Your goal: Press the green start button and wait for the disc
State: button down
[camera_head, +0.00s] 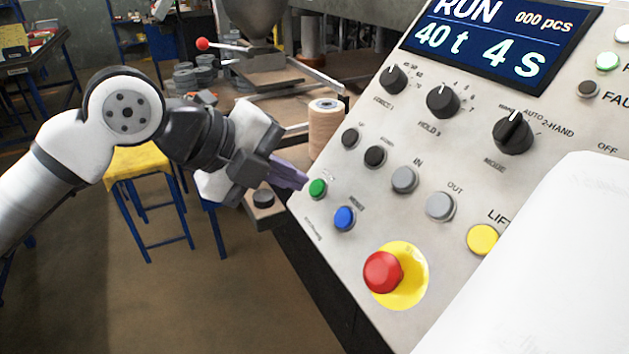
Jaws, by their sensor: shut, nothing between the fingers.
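The green start button (317,188) sits at the left edge of the grey control panel (290,205), above a blue button. My gripper (303,180) is at the panel's left side with its purple-grey fingers shut and empty. The fingertips are just left of and above the green button, very close to it. I cannot tell whether they touch it. The display (490,45) reads RUN, 000 pcs, 40 t and 4 s. I do not see a disc that I can tell for sure.
A red emergency stop (383,271) on a yellow ring, a blue button (344,218) and black knobs (443,101) share the panel. A blue-legged stool with a yellow top (140,160) stands behind my arm. A brown spool (326,125) stands behind the panel.

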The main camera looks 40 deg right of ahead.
jog(key=shift+p+v, duration=0.9)
jog(key=shift+v, duration=1.8)
